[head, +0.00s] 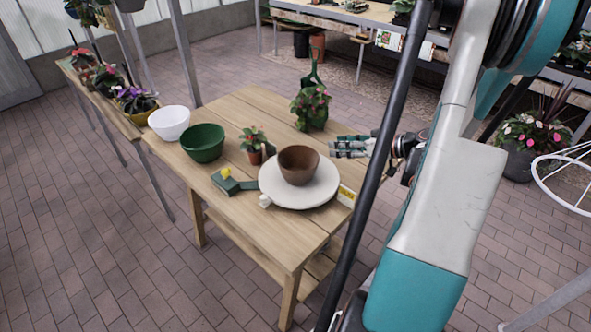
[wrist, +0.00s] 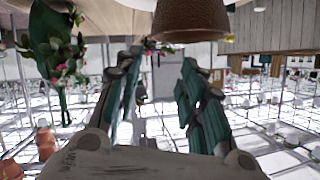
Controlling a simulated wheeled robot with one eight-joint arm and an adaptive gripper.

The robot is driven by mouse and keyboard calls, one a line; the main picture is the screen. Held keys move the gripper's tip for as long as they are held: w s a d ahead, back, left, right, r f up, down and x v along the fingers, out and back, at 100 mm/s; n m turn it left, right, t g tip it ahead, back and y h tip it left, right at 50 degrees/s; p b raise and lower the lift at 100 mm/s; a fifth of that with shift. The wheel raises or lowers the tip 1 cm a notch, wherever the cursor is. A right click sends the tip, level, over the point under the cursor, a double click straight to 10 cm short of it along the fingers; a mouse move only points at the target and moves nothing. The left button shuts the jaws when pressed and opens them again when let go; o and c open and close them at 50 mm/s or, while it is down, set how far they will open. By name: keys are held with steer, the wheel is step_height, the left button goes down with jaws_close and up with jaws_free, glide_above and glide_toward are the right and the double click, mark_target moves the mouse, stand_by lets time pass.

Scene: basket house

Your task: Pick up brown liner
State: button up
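The brown liner (head: 299,166) is a brown bowl standing upright on a white round plate (head: 322,188) on the wooden table. In the wrist view, the brown liner (wrist: 192,20) shows at the top edge, partly cut off, beyond and above the fingertips. My gripper (head: 334,148) is right of the liner in the head view, its fingers pointing left over the table. In the wrist view my gripper (wrist: 160,62) has its fingers spread apart with nothing between them. It is apart from the liner.
Green bowl (head: 203,143) and white bowl (head: 169,123) stand left on the table (head: 262,230). A small potted plant (head: 255,147) and green box (head: 228,184) are left of the liner. A yellow label (head: 346,195) is at the right.

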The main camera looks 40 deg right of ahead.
steer(key=b, duration=0.2)
glide_toward(302, 148)
steer(key=w+a, duration=0.1)
steer(key=w, duration=0.2)
steer(key=w+f+b, duration=0.1)
steer(key=w, duration=0.1)
steer(key=w+a+f+b, duration=0.1)
steer(key=w+f, duration=0.1)
steer(key=shift+f+b, duration=0.15)
steer(key=shift+b, duration=0.2)
steer(key=shift+w, duration=0.2)
jaws_close()
